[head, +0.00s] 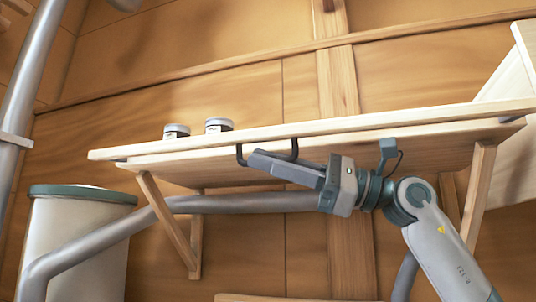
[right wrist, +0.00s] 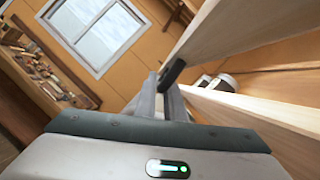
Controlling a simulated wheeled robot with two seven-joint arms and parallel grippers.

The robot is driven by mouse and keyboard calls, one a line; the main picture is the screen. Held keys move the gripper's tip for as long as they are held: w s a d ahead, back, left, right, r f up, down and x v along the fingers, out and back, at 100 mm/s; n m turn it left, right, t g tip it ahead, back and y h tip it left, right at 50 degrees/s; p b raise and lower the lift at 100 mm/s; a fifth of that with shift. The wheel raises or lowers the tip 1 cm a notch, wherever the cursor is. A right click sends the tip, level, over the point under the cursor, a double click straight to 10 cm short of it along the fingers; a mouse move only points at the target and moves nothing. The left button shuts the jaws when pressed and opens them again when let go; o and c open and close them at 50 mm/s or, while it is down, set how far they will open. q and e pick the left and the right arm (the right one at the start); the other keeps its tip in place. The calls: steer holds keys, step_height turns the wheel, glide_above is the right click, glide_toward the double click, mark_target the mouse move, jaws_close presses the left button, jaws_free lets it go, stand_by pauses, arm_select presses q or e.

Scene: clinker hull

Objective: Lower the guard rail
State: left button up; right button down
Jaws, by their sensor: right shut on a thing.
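The guard rail (head: 330,127) is a long pale wooden bar along the front of a wooden shelf (head: 400,152). A dark U-shaped handle (head: 240,154) hangs below the rail. My right gripper (head: 256,160) is at this handle, its fingers shut on it, coming from the right. In the right wrist view, the fingers (right wrist: 168,102) meet the dark handle (right wrist: 173,72) beside the rail (right wrist: 225,28). A gap shows there between the rail and another board (right wrist: 260,108). The fingers cover part of the handle. My left gripper is not in view.
Two small jars (head: 176,131) (head: 219,125) show above the rail at the left. Wooden braces (head: 168,220) stand under the shelf. A bin with a green rim (head: 82,194) is at lower left. The right wrist view shows a window (right wrist: 95,30) and a tool rack (right wrist: 45,72).

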steer(key=shift+f, duration=0.15)
steer(key=c, duration=2.1)
jaws_free()
steer(key=shift+w, duration=0.1)
steer(key=shift+d+f+b, duration=0.15)
steer(key=shift+d+b, duration=0.15)
steer(key=shift+d, duration=0.15)
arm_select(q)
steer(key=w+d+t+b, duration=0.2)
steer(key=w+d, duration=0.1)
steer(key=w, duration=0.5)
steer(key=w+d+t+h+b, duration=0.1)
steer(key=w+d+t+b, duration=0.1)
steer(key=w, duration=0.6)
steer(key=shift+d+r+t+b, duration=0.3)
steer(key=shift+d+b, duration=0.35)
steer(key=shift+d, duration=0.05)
arm_select(e)
steer(key=v, duration=1.6)
steer(key=shift+d, duration=0.25)
